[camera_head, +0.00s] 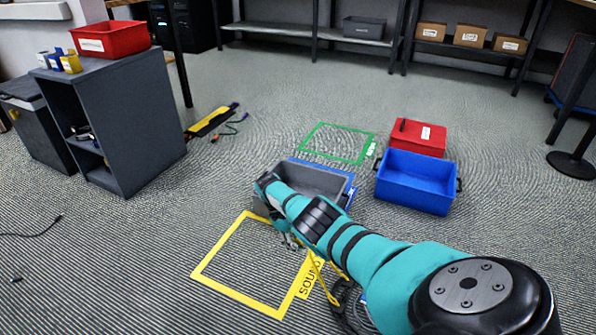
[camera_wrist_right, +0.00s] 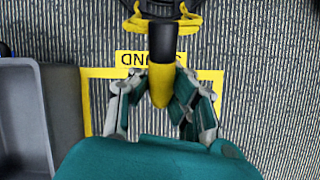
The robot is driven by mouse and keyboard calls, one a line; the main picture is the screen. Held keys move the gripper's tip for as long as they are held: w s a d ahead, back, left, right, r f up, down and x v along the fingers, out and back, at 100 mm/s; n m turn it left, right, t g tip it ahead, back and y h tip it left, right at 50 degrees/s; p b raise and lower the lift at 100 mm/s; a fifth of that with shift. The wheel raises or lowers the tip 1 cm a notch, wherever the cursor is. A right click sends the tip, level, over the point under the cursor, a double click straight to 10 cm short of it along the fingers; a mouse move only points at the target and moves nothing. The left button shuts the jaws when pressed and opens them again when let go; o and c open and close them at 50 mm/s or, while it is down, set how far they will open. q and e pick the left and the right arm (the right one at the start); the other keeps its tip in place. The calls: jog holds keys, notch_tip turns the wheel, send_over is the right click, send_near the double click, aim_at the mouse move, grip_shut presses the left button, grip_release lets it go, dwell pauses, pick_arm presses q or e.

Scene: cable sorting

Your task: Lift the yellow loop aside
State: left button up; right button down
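The yellow loop (camera_head: 322,277) shows in the head view beside the SOUND label, partly hidden behind my right arm. In the right wrist view a yellow band (camera_wrist_right: 188,22) crosses a black cable part at the top. A black plug with a yellow end (camera_wrist_right: 160,88) reaches down between the fingers of my right gripper (camera_wrist_right: 160,82). The fingers are drawn partly together, with one on each side of the plug; whether they touch it is unclear. In the head view my right gripper (camera_head: 291,240) is low, over the yellow floor frame. My left gripper is not in view.
The yellow floor frame (camera_head: 207,263) lies at centre. A grey bin (camera_head: 317,180), a blue bin (camera_head: 416,184) and a red bin (camera_head: 420,137) stand behind and right. A green floor frame (camera_head: 318,126) is farther back. A dark cabinet (camera_head: 140,125) stands left.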

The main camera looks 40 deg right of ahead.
jog(key=shift+w+a+r, duration=0.25)
jog(key=shift+w+a, duration=0.25)
jog(key=shift+w, duration=0.2)
jog(key=c, duration=1.4)
grip_release()
jog(key=shift+r, duration=0.1)
jog(key=shift+o, duration=1.1)
jog(key=shift+s+d, duration=0.1)
jog(key=shift+s, duration=0.05)
jog(key=v, duration=1.2)
jog(key=shift+s, duration=0.2)
